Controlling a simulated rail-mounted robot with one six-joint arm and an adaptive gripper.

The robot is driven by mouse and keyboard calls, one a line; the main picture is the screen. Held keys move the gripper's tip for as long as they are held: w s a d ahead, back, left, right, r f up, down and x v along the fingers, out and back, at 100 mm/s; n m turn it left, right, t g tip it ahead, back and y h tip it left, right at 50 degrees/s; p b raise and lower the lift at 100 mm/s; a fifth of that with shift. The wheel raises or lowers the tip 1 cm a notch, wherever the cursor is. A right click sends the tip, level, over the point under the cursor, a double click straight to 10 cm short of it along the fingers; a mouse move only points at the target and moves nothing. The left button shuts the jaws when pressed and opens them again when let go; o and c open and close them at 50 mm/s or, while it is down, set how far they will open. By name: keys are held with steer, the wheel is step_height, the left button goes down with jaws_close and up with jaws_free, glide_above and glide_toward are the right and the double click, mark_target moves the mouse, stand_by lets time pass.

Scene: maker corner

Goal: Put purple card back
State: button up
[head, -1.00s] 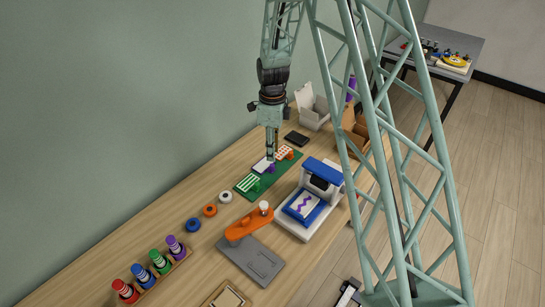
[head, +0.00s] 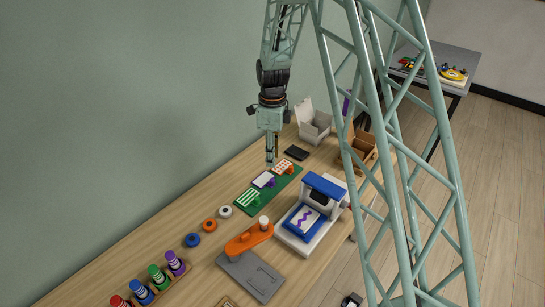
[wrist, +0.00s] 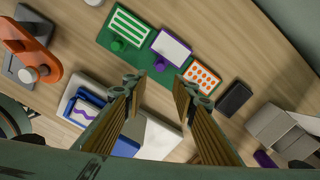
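A green board (head: 245,207) lies on the bench with three cards. The middle card has a purple edge, a plain white face and a purple knob (head: 264,180); this purple card also shows in the wrist view (wrist: 170,47). It lies flat between the green-striped card (head: 247,199) and the orange-dotted card (head: 283,167). My gripper (head: 271,166) is above the board, near the purple and dotted cards. In the wrist view its fingers (wrist: 158,85) are apart, with nothing between them. A white sheet with a purple zigzag (head: 307,220) lies in the blue-and-white press (head: 323,190).
An orange lever tool (head: 248,240) on a grey plate stands in front. Several coloured stampers (head: 158,277) stand in a rack at the lower left. A black flat block (head: 297,153), an open white box (head: 315,125) and a brown box (head: 360,152) are beyond the board.

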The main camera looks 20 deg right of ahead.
steer(key=shift+r, duration=0.15)
steer(key=s+r+n+t, duration=0.1)
steer(key=s+r+n, duration=0.4)
steer(key=r, duration=0.4)
steer(key=s+a+r+n, duration=0.1)
steer(key=s+r+n, duration=0.1)
steer(key=s+r, duration=0.65)
steer(key=s+r+n+t, duration=0.1)
steer(key=s+r+n, duration=0.35)
steer(key=r, duration=0.65)
steer(key=s+r+n, duration=0.3)
steer(key=s+n, duration=0.1)
steer(key=s, duration=0.6)
steer(key=s+r+n+t, duration=0.1)
steer(key=s+r+n, duration=0.2)
steer(key=s, duration=0.7)
steer(key=s+a+r+n, duration=0.1)
steer(key=s+r+n, duration=0.2)
steer(key=s, duration=0.8)
steer(key=shift+n+t, duration=0.4)
steer(key=shift+n, duration=0.75)
steer(key=shift+d, duration=0.15)
